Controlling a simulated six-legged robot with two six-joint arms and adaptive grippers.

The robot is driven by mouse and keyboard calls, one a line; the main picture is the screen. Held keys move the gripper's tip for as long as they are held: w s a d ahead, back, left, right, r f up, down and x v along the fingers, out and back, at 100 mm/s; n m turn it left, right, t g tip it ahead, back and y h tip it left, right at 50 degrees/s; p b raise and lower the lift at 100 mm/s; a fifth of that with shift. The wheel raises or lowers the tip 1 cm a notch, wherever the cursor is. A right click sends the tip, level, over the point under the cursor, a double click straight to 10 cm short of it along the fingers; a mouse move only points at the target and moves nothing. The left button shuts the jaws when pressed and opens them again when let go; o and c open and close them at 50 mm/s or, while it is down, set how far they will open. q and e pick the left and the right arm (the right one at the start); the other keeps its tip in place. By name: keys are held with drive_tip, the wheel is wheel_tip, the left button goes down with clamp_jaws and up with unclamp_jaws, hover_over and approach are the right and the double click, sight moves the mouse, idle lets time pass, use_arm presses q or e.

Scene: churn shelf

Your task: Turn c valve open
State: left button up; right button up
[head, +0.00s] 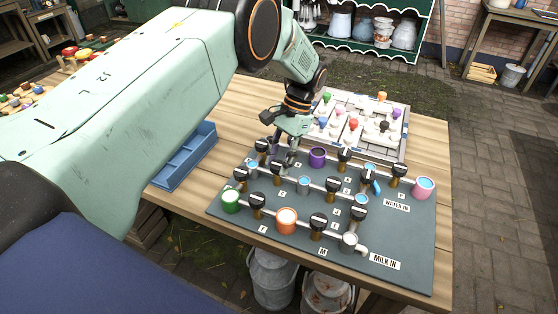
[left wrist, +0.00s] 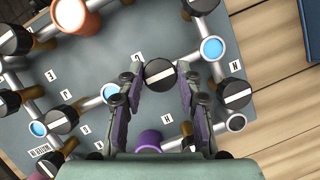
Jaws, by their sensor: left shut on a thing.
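A grey board (head: 405,275) carries pipes, coloured cups and several black valve knobs with white stripes. My left gripper (head: 284,162) reaches down to the board's left back part. In the left wrist view, my left gripper (left wrist: 160,78) is closed around one black knob (left wrist: 160,73), a finger on each side. This knob also shows just below the fingers in the head view (head: 275,176). Its white stripe lies nearly along the pipe, slanting slightly up to the right in the wrist view. The small label beside it is too blurred to read surely. My right gripper is not in view.
Other knobs stand close by, one (left wrist: 237,95) right of my gripper. A purple cup (head: 317,157) and an orange cup (head: 286,220) stand on the board. A blue tray (head: 186,155) lies left on the table, and a white rack of coloured pegs (head: 352,118) behind.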

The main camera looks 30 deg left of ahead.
use_arm(q)
drive_tip(key=shift+w+r, duration=0.2)
idle(0.4)
drive_tip(key=o, duration=1.1)
drive_tip(key=shift+s+f, duration=0.1)
drive_tip(key=v, duration=1.2)
drive_tip(key=shift+s, duration=0.1)
